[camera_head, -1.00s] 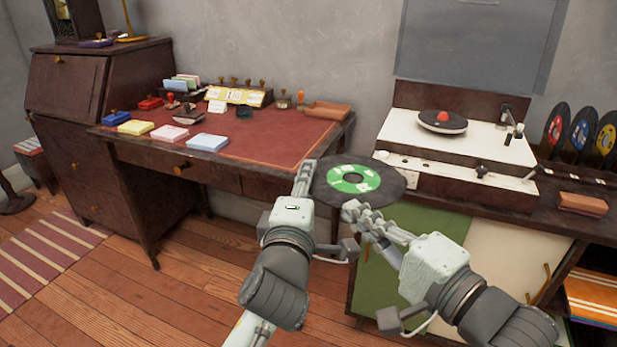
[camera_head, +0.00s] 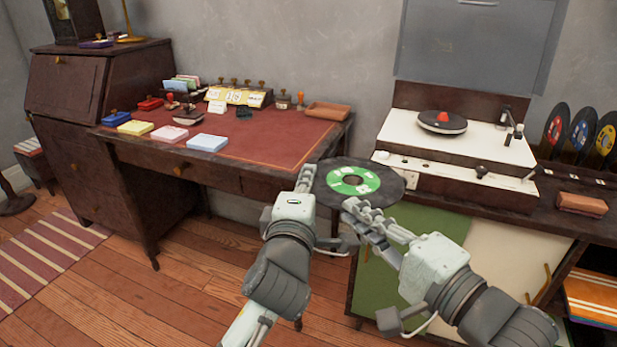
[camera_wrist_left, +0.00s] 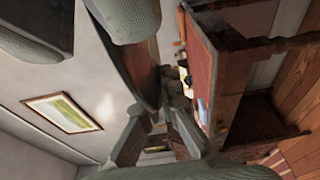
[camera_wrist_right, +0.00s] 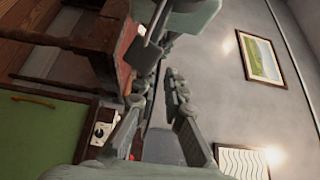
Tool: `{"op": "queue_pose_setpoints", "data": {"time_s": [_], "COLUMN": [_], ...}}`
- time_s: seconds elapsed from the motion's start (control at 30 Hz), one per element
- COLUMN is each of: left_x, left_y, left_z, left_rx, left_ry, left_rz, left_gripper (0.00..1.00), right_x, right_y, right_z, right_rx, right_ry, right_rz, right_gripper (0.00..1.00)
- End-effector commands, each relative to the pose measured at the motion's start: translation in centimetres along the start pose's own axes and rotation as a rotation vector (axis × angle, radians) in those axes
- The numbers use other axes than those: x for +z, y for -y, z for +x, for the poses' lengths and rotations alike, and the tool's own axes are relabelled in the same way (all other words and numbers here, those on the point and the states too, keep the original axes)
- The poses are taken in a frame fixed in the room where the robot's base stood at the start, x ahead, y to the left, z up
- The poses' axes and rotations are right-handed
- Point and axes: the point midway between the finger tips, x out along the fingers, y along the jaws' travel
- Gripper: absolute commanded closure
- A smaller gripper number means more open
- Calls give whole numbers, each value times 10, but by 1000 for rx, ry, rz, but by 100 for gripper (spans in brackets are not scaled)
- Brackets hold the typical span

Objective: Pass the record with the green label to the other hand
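The black record with the green label (camera_head: 354,181) is held up in front of the cabinet, its label facing up. My left gripper (camera_head: 306,178) is shut on its left edge. The record shows nearly edge-on in the left wrist view (camera_wrist_left: 140,60), running down to the fingertips (camera_wrist_left: 163,108). My right gripper (camera_head: 352,208) is at the record's near edge. In the right wrist view its fingers (camera_wrist_right: 157,82) stand apart, with a gap between them. I cannot tell whether the record's edge lies in that gap.
A record player (camera_head: 455,140) with a black disc on it stands on the cabinet behind and right of the record. More records (camera_head: 582,132) stand upright at far right. A red-topped desk (camera_head: 262,140) with small boxes and stamps is at left. Open floor lies in front.

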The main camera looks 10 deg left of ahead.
Motion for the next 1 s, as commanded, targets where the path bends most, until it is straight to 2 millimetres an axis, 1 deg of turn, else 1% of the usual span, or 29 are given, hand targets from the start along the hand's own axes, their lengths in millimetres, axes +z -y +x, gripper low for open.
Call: {"op": "queue_pose_setpoints", "data": {"time_s": [0.03, 0.1, 0.37, 0.47, 0.57, 0.67, 0.7, 0.77, 0.8, 0.87, 0.9, 0.97, 1.0], "left_x": [0, 0, 0, 0, 0, 0, 0, 0, 0, 0, 0, 0, 0], "left_y": [0, 0, 0, 0, 0, 0, 0, 0, 0, 0, 0, 0, 0], "left_z": [0, 0, 0, 0, 0, 0, 0, 0, 0, 0, 0, 0, 0], "left_rx": [0, 0, 0, 1, 1, 1, 1, 1, 1, 1, 1, 1, 1], "left_ry": [0, 0, 0, 0, 0, 0, 0, 0, 0, 0, 0, 0, 0], "left_rz": [0, 0, 0, 0, 0, 0, 0, 0, 0, 0, 0, 0, 0], "left_gripper": [100, 100, 100, 100, 100, 100, 100, 100, 100, 100, 100, 100, 100], "right_x": [0, 0, 0, -7, -30, -69, -88, -119, -128, -139, -146, -156, -161], "right_y": [0, 0, 0, -1, -4, -8, -11, -15, -32, -64, -85, -117, -137], "right_z": [0, 0, 0, 0, -2, -10, -16, -27, -28, -29, -31, -36, -41], "right_rx": [0, 0, 1, -4, -20, -42, -47, -52, -9, 79, 137, 225, 284], "right_ry": [0, 0, 0, -14, -60, -143, -184, -251, -274, -294, -306, -317, -320], "right_rz": [0, 0, 0, -16, -75, -186, -244, -339, -380, -433, -469, -523, -556], "right_gripper": [80, 71, 71, 71, 71, 71, 71, 71, 71, 71, 71, 71, 71]}}
